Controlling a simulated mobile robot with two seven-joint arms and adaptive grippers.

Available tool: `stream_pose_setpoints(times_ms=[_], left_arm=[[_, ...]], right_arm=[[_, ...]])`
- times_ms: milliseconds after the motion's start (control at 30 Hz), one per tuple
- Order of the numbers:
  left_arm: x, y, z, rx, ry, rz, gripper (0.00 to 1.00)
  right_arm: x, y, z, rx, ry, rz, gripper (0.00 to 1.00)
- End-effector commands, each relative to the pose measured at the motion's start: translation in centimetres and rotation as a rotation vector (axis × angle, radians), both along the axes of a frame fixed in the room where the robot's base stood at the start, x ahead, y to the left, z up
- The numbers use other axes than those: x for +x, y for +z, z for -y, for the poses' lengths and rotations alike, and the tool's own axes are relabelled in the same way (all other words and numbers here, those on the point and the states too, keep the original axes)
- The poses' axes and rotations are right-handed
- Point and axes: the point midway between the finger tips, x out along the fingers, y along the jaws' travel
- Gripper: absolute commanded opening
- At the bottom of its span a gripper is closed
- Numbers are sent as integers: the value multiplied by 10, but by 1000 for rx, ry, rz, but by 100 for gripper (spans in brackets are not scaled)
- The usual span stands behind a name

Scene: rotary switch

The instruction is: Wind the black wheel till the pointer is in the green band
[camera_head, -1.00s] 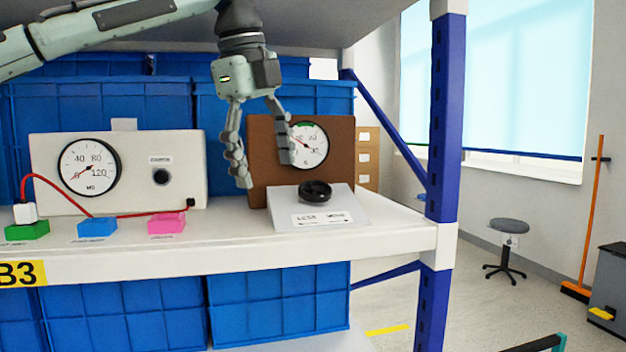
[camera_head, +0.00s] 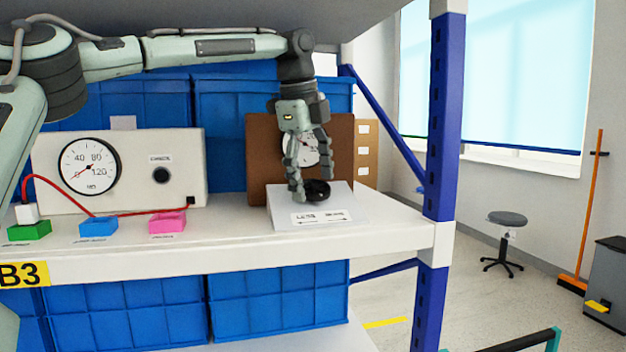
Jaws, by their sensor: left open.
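The black wheel (camera_head: 317,190) lies on a sloped white panel (camera_head: 285,212) with a printed label and arrows on its front. Behind it a brown board (camera_head: 262,150) carries a round white gauge (camera_head: 309,150). My left gripper (camera_head: 311,190) points down right at the wheel, with its fingers apart on either side of it; I cannot tell whether they touch it. The fingers hide much of the gauge, so its pointer and green band cannot be read. My right gripper is not in view.
A white box with another gauge (camera_head: 89,166) and a black knob stands to the left. Green, blue and pink (camera_head: 167,222) blocks with a red cable lie at the shelf's front. A blue post (camera_head: 440,130) bounds the right side. Blue crates stand behind.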

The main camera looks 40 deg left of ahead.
Motion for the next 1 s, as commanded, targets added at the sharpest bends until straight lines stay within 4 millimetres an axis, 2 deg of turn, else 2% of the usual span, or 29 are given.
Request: stream_pose_setpoints(times_ms=[300, 700, 1000], left_arm=[[0, -4, 0, 0, 0, -1, 75], [0, -3, 0, 0, 0, 0, 26], [0, -3, 0, -9, 30, 10, 25]], right_arm=[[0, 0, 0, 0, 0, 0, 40], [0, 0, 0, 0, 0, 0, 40], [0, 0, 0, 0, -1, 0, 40]])
